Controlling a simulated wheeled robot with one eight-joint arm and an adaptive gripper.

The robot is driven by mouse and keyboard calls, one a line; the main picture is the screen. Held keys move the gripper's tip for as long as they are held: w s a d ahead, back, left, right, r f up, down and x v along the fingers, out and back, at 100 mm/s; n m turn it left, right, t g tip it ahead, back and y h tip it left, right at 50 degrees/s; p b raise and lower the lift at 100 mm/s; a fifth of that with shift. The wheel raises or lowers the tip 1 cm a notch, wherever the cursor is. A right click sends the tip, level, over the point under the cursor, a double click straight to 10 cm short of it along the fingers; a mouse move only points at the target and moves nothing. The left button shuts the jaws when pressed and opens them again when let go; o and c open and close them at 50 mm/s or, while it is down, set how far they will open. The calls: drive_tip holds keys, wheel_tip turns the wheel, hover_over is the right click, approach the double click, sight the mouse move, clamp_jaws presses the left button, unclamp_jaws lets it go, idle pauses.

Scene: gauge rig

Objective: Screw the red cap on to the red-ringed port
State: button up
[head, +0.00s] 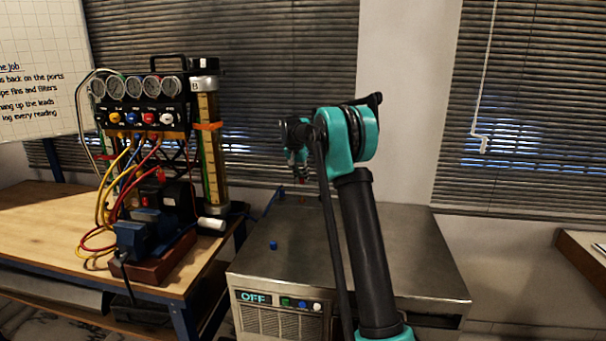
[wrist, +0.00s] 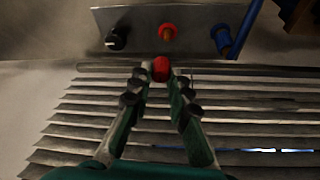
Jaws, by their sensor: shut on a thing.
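My gripper (wrist: 160,75) is shut on the red cap (wrist: 160,68), which sits between the two fingertips in the wrist view. The red-ringed port (wrist: 167,32) stands on a grey metal strip just above the cap in that picture, and a gap shows between them. In the head view my gripper (head: 298,160) is over the back of the metal cabinet. A small reddish spot (head: 301,181) shows below it, too small to tell whether it is cap or port.
A blue port (wrist: 222,38) stands right of the red-ringed one, and a black knob (wrist: 116,38) left. A blue cap (head: 273,245) lies on the metal cabinet top (head: 370,270), otherwise mostly clear. A gauge rig (head: 140,105) with hoses stands on the wooden bench to the left.

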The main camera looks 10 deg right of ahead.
sight(301, 182)
drive_tip(key=shift+w+d+f, duration=0.1)
drive_tip(key=shift+w+f, duration=0.25)
drive_tip(key=shift+w, duration=0.3)
drive_tip(key=shift+f, duration=0.15)
drive_tip(key=shift+f, duration=2.45)
drive_tip(key=shift+f, duration=0.45)
drive_tip(key=shift+f, duration=0.4)
drive_tip(key=shift+f, duration=0.45)
